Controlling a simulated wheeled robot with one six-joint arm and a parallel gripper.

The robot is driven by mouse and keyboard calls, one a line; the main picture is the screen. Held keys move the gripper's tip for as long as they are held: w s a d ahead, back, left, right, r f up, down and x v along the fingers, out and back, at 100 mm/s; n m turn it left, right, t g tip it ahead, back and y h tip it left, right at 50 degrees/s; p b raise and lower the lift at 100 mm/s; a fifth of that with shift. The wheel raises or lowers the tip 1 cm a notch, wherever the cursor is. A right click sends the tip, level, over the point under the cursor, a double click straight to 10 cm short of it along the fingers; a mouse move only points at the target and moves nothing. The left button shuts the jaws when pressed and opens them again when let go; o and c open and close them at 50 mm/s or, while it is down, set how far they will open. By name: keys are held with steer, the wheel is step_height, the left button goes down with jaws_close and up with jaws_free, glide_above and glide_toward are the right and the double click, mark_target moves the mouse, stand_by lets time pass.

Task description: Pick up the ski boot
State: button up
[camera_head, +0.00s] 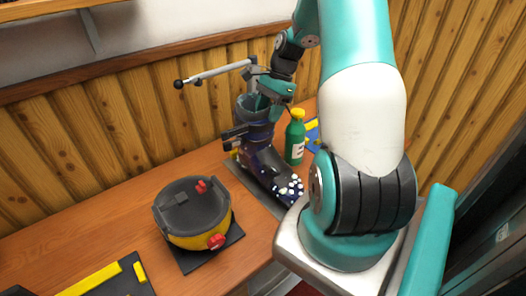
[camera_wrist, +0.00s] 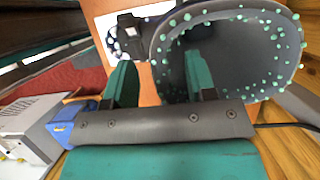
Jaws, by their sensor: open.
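The ski boot (camera_head: 262,155) stands upright on the bench, dark with pale speckles on its toe and buckles on its left side. My gripper (camera_head: 268,98) is at the top of the boot's shaft, its jaws open. In the wrist view the boot's dark cuff (camera_wrist: 240,65) shows as a wide opening with pale green dots along its rim. One finger of my gripper (camera_wrist: 160,75) overlaps the opening and the other is outside the rim, with the cuff wall between them. Whether the fingers touch the boot cannot be told. The boot's heel is partly hidden.
A green bottle (camera_head: 295,142) with a yellow cap stands close right of the boot. A yellow and black round device (camera_head: 195,222) sits at front left. A metal arm (camera_head: 218,71) reaches out behind the boot. The bench (camera_head: 100,222) is clear at left.

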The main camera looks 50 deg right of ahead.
steer(key=shift+a+f, duration=0.15)
steer(key=shift+f, duration=0.3)
steer(key=shift+c, duration=0.5)
jaws_close()
stand_by(0.6)
